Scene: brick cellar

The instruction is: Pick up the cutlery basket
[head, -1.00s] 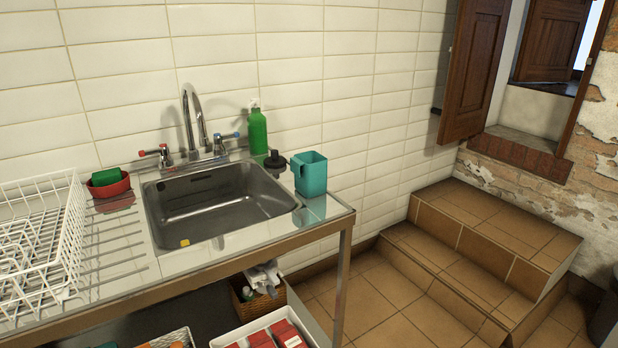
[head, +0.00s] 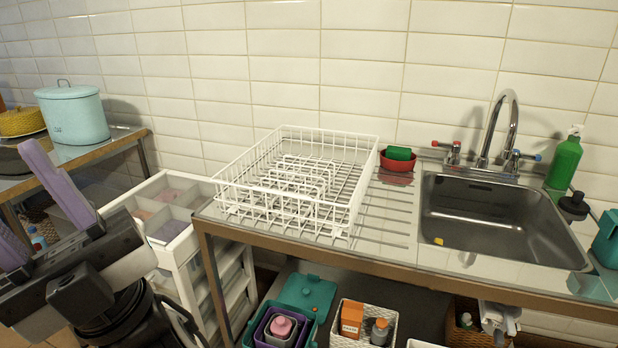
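A teal square-sided container (head: 607,240), which may be the cutlery basket, stands on the counter right of the sink, cut off by the right edge of the head view. Its full shape and contents are hidden now. My gripper (head: 14,178) shows at the lower left, with two purple fingers spread apart and nothing seen between them. It is far to the left of the teal container, with the dish rack and sink between them.
A white wire dish rack (head: 357,204) stands empty on the counter, left of the sink (head: 500,222). A white drawer unit (head: 185,270) is left of the counter.

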